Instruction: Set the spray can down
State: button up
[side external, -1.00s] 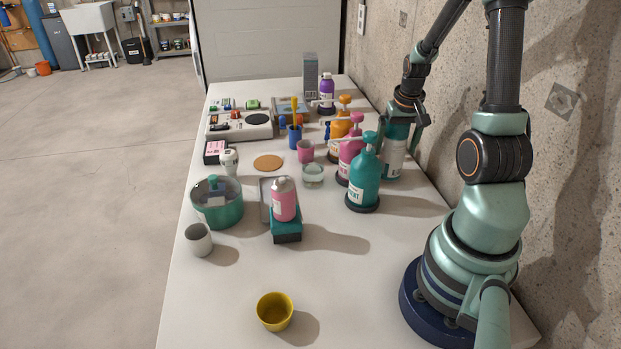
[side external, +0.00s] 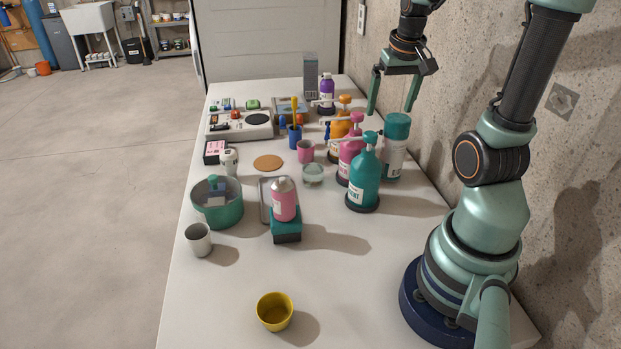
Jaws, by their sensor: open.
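The spray can (side external: 393,161), white-grey with a teal cap, stands upright on the table near the concrete wall. It is just behind and right of the teal pump bottle (side external: 364,183), which hides part of its left side. My gripper (side external: 391,111) is above the can, fingers pointing down, open and empty. Its fingertips are around the height of the cap; whether they touch it I cannot tell.
Pink (side external: 351,158) and orange (side external: 338,142) pump bottles crowd the can's left. A pink bottle (side external: 284,203) stands on a teal box, beside a green pot (side external: 218,213). A yellow cup (side external: 275,311) is at the front.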

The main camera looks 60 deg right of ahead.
jog(key=w+a+r+n+t+y, duration=0.1)
jog(key=a+n, duration=0.3)
jog(key=a, duration=0.8)
jog(key=w+a+r+n+t, duration=0.2)
jog(key=a+r+n, duration=0.1)
jog(key=a, duration=0.8)
jog(key=shift+a+r+n+t+y, duration=0.2)
jog(key=shift+a+n+t+y, duration=0.15)
jog(key=shift+n, duration=0.45)
